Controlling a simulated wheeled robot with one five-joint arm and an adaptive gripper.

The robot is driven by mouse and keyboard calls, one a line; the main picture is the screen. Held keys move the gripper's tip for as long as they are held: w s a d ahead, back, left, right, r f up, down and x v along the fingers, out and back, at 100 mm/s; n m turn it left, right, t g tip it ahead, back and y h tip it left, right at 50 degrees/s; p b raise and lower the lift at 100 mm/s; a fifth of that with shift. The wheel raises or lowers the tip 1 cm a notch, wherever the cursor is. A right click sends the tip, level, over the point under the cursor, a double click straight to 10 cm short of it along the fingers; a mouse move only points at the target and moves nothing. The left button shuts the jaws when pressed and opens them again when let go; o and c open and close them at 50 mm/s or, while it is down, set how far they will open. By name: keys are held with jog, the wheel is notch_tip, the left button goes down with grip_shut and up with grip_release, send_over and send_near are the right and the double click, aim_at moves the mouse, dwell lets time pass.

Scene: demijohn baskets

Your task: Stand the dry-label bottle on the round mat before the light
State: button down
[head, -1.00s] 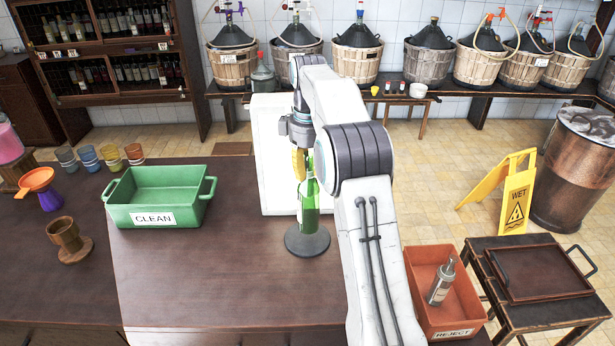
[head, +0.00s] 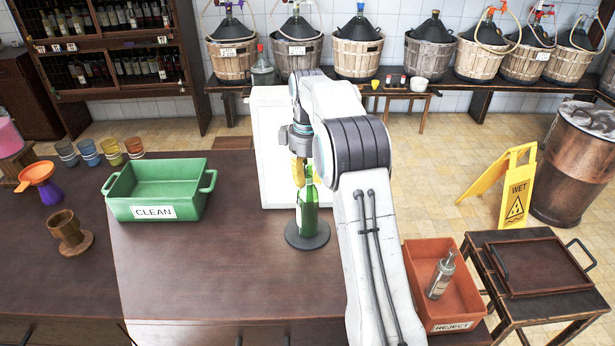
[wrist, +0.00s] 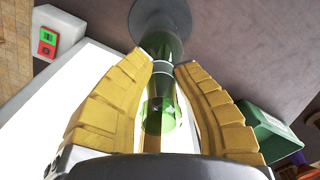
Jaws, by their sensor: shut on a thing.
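The green bottle (head: 308,212) is upright over the dark round mat (head: 292,241), its base low within the mat's outline. I cannot tell for sure whether it touches the mat. My gripper (head: 299,176), with yellow fingers, is shut on the bottle's neck from above. In the wrist view the gripper (wrist: 165,65) has a finger on each side of the bottle (wrist: 160,105), and the mat (wrist: 180,14) lies beyond it. The bright white light panel (head: 275,150) stands just behind the mat. No body label is readable.
A green CLEAN bin (head: 157,190) stands left on the table (head: 210,280). An orange REJECT bin (head: 450,309) holding a grey bottle (head: 441,274) is at the right, beyond my arm. A yellow WET sign (head: 517,195) stands on the floor. The table's front middle is clear.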

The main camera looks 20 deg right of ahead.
jog(key=c, duration=1.1)
grip_release()
jog(key=shift+c, duration=0.2)
notch_tip(320, 180, up, 11)
jog(key=p, duration=0.3)
jog(key=shift+r, duration=0.2)
jog(key=shift+s+a+r+p, duration=0.1)
jog(key=shift+s+r+p, duration=0.1)
jog(key=shift+r+p, duration=0.3)
jog(key=s+a+r+m+t, duration=0.1)
jog(key=s+a+r, duration=0.25)
jog(key=s, duration=0.35)
jog(key=s+a+r+m+t, duration=0.1)
jog(key=s+a+r, duration=0.25)
jog(key=s, duration=0.35)
jog(key=s+a+f+m+t, duration=0.1)
jog(key=s+a+f, duration=0.1)
jog(key=s+f, duration=0.3)
jog(key=s+a+f+m+t, duration=0.1)
jog(key=s+f, duration=0.4)
jog(key=s, duration=0.8)
jog(key=shift+a+f+t, duration=0.15)
jog(key=shift+a+t, duration=0.15)
jog(key=shift+a, duration=0.25)
